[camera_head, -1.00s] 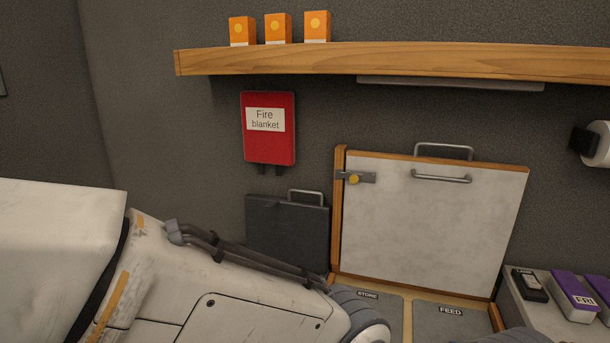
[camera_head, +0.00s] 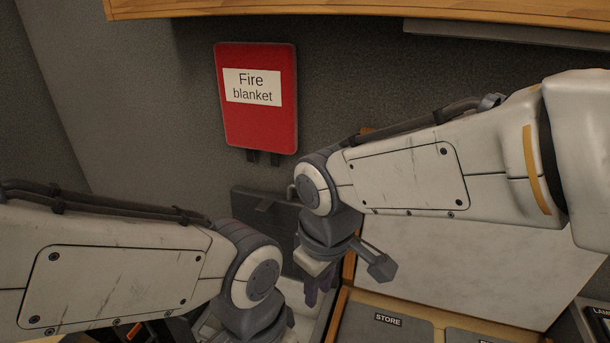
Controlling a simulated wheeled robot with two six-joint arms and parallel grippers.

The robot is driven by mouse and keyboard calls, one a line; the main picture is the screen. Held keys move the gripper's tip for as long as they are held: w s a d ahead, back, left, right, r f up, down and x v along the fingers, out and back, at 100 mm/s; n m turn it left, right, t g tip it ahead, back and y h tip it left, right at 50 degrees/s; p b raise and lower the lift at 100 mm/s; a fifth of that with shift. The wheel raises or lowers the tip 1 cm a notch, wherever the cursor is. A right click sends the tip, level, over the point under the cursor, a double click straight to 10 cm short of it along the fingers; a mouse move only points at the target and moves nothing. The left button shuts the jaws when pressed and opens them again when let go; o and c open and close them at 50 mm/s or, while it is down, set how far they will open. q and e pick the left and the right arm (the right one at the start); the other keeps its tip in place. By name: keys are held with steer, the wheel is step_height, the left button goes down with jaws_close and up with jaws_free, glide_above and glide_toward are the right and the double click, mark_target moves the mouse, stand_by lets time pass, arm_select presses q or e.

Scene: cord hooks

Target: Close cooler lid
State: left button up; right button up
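A dark grey panel with a handle, which looks like the raised cooler lid (camera_head: 250,205), stands upright against the back wall, partly covered by my arms. Pale edges below it may be the cooler, but its body is mostly hidden. My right gripper (camera_head: 313,286) points down in front of this panel, dark and small under the wrist. Its finger gap is not clear, and I cannot tell whether it touches anything. My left arm reaches in at lower left; its wrist is at the bottom edge and its gripper is out of view.
A large white wood-edged lid (camera_head: 470,265) stands upright on the right, behind my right arm. Below it are compartment covers, one marked STORE (camera_head: 387,322). A red fire blanket case (camera_head: 257,120) hangs above. A wooden shelf (camera_head: 330,9) runs along the top.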

steer(key=w+a+r+n+t+h+p, duration=0.1)
steer(key=w+r+n, duration=0.15)
steer(key=w, duration=0.55)
steer(key=w+r+n+t+p, duration=0.1)
steer(key=w+r, duration=0.3)
steer(key=w, duration=0.4)
steer(key=w+a+r+n+t+h+p, duration=0.1)
steer(key=w+r+t, duration=0.15)
steer(key=w, duration=0.55)
steer(key=shift+g, duration=0.35)
steer(key=p+x, duration=0.1)
steer(key=x, duration=0.9)
steer(key=shift+w+r, duration=0.1)
steer(key=shift+w, duration=0.05)
jaws_close()
